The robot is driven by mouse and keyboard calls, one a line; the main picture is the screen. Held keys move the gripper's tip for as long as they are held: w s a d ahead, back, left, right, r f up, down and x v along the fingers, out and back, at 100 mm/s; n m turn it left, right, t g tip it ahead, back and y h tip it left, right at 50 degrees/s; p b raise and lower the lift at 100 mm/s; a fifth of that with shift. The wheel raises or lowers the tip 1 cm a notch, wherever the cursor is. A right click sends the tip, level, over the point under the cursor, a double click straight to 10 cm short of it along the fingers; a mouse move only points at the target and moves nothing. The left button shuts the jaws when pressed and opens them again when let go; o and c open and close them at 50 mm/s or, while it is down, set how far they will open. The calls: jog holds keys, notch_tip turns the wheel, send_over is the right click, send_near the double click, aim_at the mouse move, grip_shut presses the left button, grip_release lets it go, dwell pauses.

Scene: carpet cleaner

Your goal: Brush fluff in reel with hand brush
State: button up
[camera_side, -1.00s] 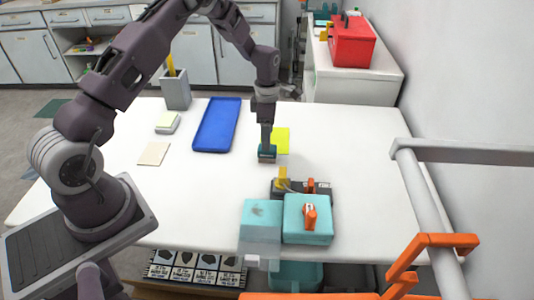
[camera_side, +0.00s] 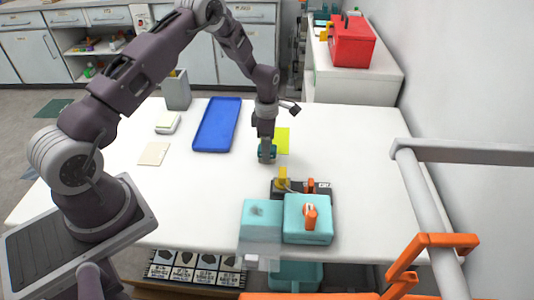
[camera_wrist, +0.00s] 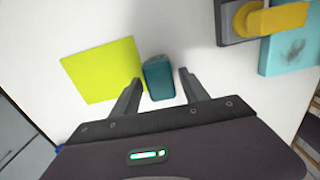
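A teal block-shaped hand brush (camera_side: 273,154) is on the white table, beside a yellow-green square. It also shows in the wrist view (camera_wrist: 158,76); its bristles cannot be made out. My gripper (camera_side: 266,157) points down at the brush. In the wrist view my gripper (camera_wrist: 160,90) is open, with one finger on each side of the brush and gaps between. The teal carpet cleaner (camera_side: 307,228) lies at the table's front, with a dark head (camera_side: 322,188) and a yellow part (camera_side: 283,178). The reel is not clearly visible.
The yellow-green square (camera_wrist: 103,70) lies left of the brush in the wrist view. A blue tray (camera_side: 216,126), a grey holder (camera_side: 176,90) and a beige square (camera_side: 153,154) are on the table's left. An orange-ended rail (camera_side: 435,220) stands at right. The table's right side is clear.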

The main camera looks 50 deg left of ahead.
grip_shut()
jog(key=shift+r, duration=3)
